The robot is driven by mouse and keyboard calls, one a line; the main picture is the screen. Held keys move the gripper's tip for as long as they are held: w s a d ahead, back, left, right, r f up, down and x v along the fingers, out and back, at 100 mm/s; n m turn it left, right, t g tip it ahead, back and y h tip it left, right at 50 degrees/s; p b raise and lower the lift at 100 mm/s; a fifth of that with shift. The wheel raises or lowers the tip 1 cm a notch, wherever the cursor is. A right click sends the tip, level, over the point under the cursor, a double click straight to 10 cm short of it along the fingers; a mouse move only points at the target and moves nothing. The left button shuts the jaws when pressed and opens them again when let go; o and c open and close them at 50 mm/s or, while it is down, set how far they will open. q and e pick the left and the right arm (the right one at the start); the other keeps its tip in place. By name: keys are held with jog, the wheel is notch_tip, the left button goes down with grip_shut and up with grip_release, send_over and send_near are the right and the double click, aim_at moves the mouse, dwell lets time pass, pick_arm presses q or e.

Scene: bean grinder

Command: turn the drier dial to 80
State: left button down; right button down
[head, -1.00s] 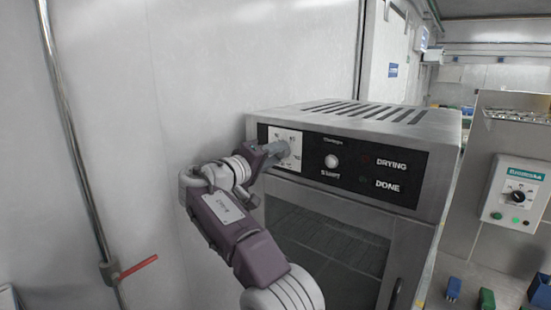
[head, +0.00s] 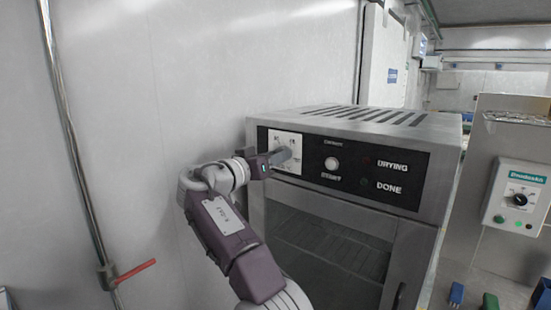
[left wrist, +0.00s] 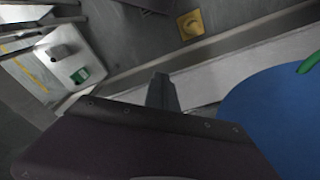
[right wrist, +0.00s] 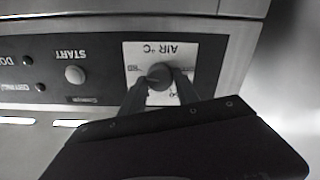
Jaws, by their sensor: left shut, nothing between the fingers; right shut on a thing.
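The drier (head: 345,190) is a grey metal box with a black control panel across its front top. Its dial (right wrist: 158,75) is a round dark knob on a white plate marked AIR °C, shown upside down in the right wrist view. My right gripper (head: 284,156) is at the plate in the head view, and in the right wrist view its fingers (right wrist: 160,90) are shut on the dial. The fingers hide part of the scale, so the setting cannot be read. My left gripper (left wrist: 162,92) is shut and empty, away from the drier.
A round START button (head: 332,163) sits right of the dial plate, with DRYING and DONE lamps beyond. A white control box (head: 516,198) stands at the right. A pipe with a red lever (head: 137,270) runs down the left wall. A blue round object (left wrist: 270,120) is near my left gripper.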

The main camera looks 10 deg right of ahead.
jog(key=shift+m, duration=0.6)
jog(key=c, duration=0.9)
grip_release()
jog(key=b+v, duration=0.1)
jog(key=v, duration=0.8)
